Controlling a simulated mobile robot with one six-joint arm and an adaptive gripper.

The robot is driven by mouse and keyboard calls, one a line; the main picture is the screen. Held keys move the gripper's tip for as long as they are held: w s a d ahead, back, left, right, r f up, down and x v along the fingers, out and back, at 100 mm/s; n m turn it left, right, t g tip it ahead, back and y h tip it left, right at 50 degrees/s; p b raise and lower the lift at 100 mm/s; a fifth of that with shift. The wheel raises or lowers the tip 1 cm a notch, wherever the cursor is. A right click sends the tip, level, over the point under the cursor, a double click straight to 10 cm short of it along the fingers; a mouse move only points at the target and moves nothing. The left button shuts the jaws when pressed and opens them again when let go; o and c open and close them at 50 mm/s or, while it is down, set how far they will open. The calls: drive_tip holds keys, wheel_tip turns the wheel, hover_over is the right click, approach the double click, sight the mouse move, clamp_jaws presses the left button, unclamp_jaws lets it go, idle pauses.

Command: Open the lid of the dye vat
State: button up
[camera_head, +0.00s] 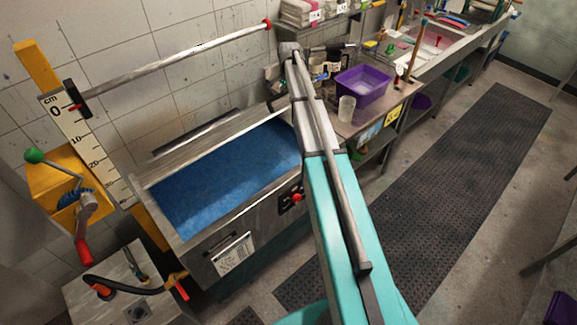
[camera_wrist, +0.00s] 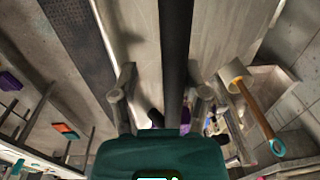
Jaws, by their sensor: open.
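The dye vat (camera_head: 250,222) is a long steel tub left of my arm in the head view, with a broad blue surface (camera_head: 225,178) showing inside its rim. A dark strip runs along its back edge; I cannot tell whether it belongs to the lid. In the wrist view my gripper (camera_wrist: 163,88) has its two grey fingers apart. A dark straight bar (camera_wrist: 175,50) shows between them, in front of a grey surface; I cannot tell whether it touches them. In the head view the end of my arm is near the vat's far right corner, with the fingers not clearly visible.
A purple basin (camera_head: 362,84) and a clear beaker (camera_head: 346,108) stand on the bench right of the vat. A yellow crank stand (camera_head: 72,185) is at the left, with a long pale rod (camera_head: 175,62) above. A dark mat (camera_head: 430,180) covers open floor at the right.

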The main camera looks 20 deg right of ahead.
drive_tip(key=s+d+f+b, duration=0.1)
drive_tip(key=s+f+b, duration=0.2)
drive_tip(key=f+b, duration=0.5)
drive_tip(key=s+d+f+t+b, duration=0.1)
drive_tip(key=s+f+b, duration=0.2)
drive_tip(key=f+b, duration=0.4)
drive_tip(key=s+d+f+b, duration=0.2)
drive_tip(key=s+f+b, duration=0.2)
drive_tip(key=f+b, duration=0.4)
wheel_tip(320, 180, up, 14)
drive_tip(key=s+p, duration=0.2)
drive_tip(key=p, duration=1.3)
drive_tip(key=s+a+f+n+b, duration=0.5)
drive_tip(key=s+a+f+b, duration=0.2)
drive_tip(key=a, duration=0.4)
drive_tip(key=shift+s+a+f+n+g+b, duration=0.2)
drive_tip(key=shift+s+n+g+b, duration=0.15)
drive_tip(key=shift+s, duration=0.3)
drive_tip(key=shift+s, duration=0.1)
idle(0.5)
drive_tip(key=s+a+n+g, duration=0.1)
drive_tip(key=s+a+n, duration=0.7)
drive_tip(key=s+a, duration=0.4)
drive_tip(key=s, duration=0.2)
drive_tip(key=shift+s+f, duration=0.2)
drive_tip(key=shift+s, duration=0.15)
